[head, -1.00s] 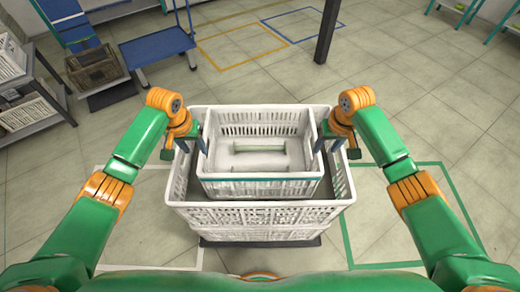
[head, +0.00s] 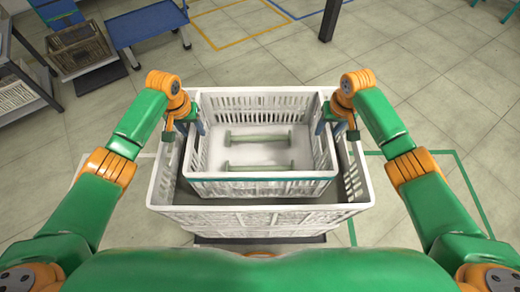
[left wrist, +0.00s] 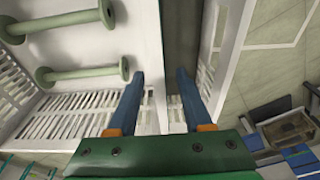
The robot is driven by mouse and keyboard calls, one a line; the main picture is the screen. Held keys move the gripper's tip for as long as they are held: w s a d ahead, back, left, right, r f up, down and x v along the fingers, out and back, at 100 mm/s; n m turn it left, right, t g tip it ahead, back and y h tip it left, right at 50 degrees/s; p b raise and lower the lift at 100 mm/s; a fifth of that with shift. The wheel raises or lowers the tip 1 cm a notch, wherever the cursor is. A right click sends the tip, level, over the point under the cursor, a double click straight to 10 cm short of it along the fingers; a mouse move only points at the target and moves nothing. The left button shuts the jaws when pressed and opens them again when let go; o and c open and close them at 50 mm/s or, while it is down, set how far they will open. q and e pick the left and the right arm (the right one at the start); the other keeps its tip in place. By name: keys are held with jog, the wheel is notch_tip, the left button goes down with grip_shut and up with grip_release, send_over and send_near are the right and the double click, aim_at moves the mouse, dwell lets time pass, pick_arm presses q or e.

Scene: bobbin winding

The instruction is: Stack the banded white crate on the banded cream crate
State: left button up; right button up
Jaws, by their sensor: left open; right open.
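A small white crate with a teal band along its near rim (head: 262,181) sits inside a larger whitish crate (head: 262,220). Two pale green bobbins (head: 256,135) lie in the small crate. My left gripper (head: 194,122) is at the small crate's left side wall. In the left wrist view its open fingers (left wrist: 158,75) straddle that wall, one inside the crate and one in the gap between the crates. My right gripper (head: 330,122) is open at the right side wall; its exact contact is hard to see. I cannot make out a separate banded cream crate.
The large crate stands on a dark base (head: 260,240). A blue cart (head: 145,24) and a brown crate (head: 80,50) are at the back left, with a grey shelf (head: 25,90) at the left edge. A dark post (head: 330,18) stands behind. Floor at right is clear.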

aim_at(197, 137)
pick_arm(q)
jog(key=f, duration=0.4)
jog(key=shift+w+f, duration=0.4)
pick_arm(e)
jog(key=f, duration=0.4)
jog(key=shift+w+f, duration=0.35)
jog(key=shift+f, duration=0.05)
pick_arm(q)
grip_shut()
pick_arm(e)
grip_shut()
